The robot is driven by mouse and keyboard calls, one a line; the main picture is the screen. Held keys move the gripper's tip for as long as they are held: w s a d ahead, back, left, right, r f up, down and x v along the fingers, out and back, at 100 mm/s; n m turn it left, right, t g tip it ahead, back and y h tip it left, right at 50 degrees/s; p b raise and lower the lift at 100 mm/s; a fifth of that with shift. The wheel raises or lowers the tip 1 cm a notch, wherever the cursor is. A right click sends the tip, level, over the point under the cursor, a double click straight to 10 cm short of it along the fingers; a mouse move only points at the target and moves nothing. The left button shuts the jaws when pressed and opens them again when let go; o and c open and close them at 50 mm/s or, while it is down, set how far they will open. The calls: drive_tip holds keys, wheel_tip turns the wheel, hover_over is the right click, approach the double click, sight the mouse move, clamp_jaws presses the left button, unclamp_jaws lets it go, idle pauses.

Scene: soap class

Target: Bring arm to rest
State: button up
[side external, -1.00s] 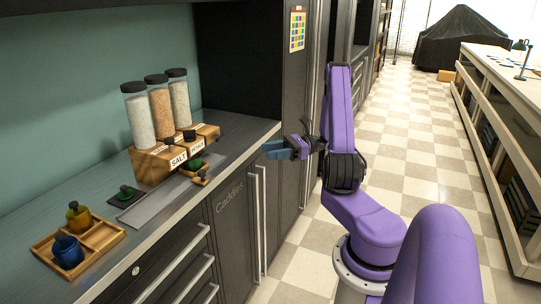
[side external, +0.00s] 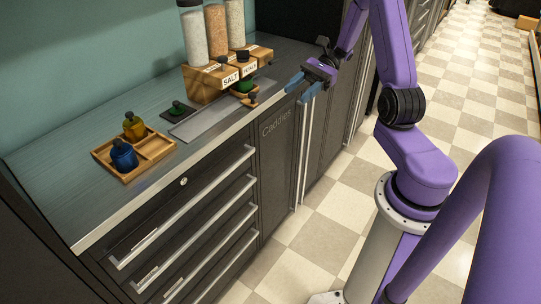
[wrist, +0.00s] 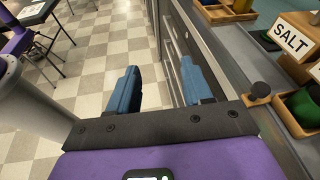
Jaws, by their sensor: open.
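My gripper (side external: 302,88) has blue fingers that stand apart, with nothing between them. In the side view it hangs in the air by the counter's front edge (side external: 222,126), near its far end and in front of the dark cabinet doors. In the wrist view my gripper (wrist: 160,88) is also open and empty above the checkered floor (wrist: 85,60), with the drawer fronts (wrist: 178,40) close to its right finger. My arm reaches up and over from its base. No object is touching the fingers.
On the counter, a wooden tray (side external: 155,148) holds a blue bottle (side external: 123,155) and an amber bottle (side external: 134,126). Wooden blocks labelled SALT (side external: 231,78) stand behind a grey strip (side external: 214,117) with small green items near it. The floor (side external: 330,235) by my base is clear.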

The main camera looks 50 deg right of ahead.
drive_tip(key=s+a+r+n+g+h, duration=0.2)
drive_tip(key=s+a+n+h, duration=1.2)
drive_tip(key=n, duration=1.7)
drive_tip(key=s+a+r, duration=0.1)
drive_tip(key=s+a, duration=0.4)
drive_tip(key=s, duration=0.1)
drive_tip(key=shift+s, duration=0.25)
